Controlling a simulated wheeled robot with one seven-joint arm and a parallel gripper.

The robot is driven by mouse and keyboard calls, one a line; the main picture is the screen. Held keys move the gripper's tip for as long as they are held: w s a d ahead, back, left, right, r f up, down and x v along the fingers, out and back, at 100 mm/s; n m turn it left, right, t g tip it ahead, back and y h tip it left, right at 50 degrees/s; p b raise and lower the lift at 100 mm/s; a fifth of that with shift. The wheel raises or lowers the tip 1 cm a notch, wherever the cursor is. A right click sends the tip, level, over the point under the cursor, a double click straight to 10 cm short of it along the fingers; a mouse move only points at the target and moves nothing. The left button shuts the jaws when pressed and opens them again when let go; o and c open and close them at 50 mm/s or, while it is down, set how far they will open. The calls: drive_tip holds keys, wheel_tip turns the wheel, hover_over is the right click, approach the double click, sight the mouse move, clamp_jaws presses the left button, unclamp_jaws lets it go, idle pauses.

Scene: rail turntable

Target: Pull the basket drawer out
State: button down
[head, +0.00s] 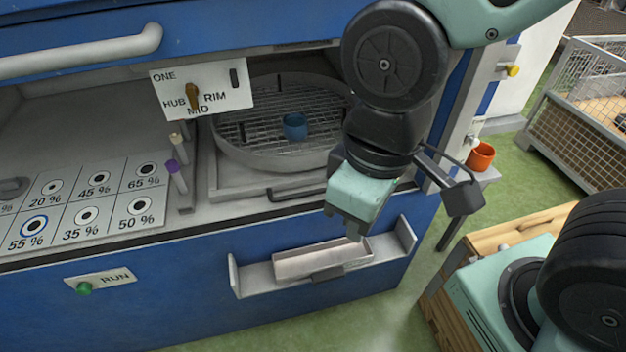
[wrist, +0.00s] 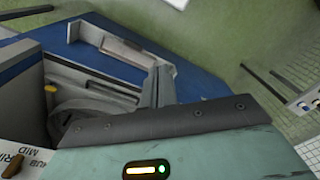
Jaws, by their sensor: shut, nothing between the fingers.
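The basket drawer (head: 216,186) is a grey square tray with a round wire-floored basket (head: 240,161) on it, inside the blue machine. A dark bar handle (head: 298,192) runs along its front edge. A small blue cup (head: 295,126) stands in the basket. My gripper (head: 355,236) points down in front of the machine, to the right of the handle and apart from it. Its fingers are shut and empty. In the wrist view my gripper (wrist: 157,88) hides part of the machine, and a curved grey part of the basket (wrist: 75,112) shows at left.
A grey metal shelf (head: 408,236) with a tray (head: 320,260) juts from the blue front below my gripper. A selector panel (head: 202,88) hangs at the basket's upper left. An orange cup (head: 481,156) and a mesh crate (head: 580,120) are at right.

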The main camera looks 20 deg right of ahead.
drive_tip(key=w+a+f+m+t+y+b, duration=0.1)
drive_tip(key=w+a+f+m+y+b, duration=0.15)
drive_tip(key=w+a+f, duration=0.45)
drive_tip(key=w+d+f+m+t+h+b, duration=0.1)
drive_tip(key=w+d+f+m+t, duration=0.1)
drive_tip(key=w+f, duration=0.5)
drive_tip(key=w+d+f+m+t+h+b, duration=0.1)
drive_tip(key=w+d+f+m+t, duration=0.1)
drive_tip(key=w+f, duration=0.6)
drive_tip(key=w+d+f+m+t+h+b, duration=0.1)
drive_tip(key=w+d+f+m+t, duration=0.1)
drive_tip(key=w+f, duration=0.5)
drive_tip(key=shift+w+d+f+t+h, duration=0.15)
drive_tip(key=shift+w+t, duration=0.25)
drive_tip(key=shift+w, duration=0.65)
drive_tip(key=shift+w+d+f+t+h, duration=0.15)
drive_tip(key=shift+w+t, duration=0.25)
drive_tip(key=shift+w, duration=0.65)
drive_tip(key=shift+r, duration=0.1)
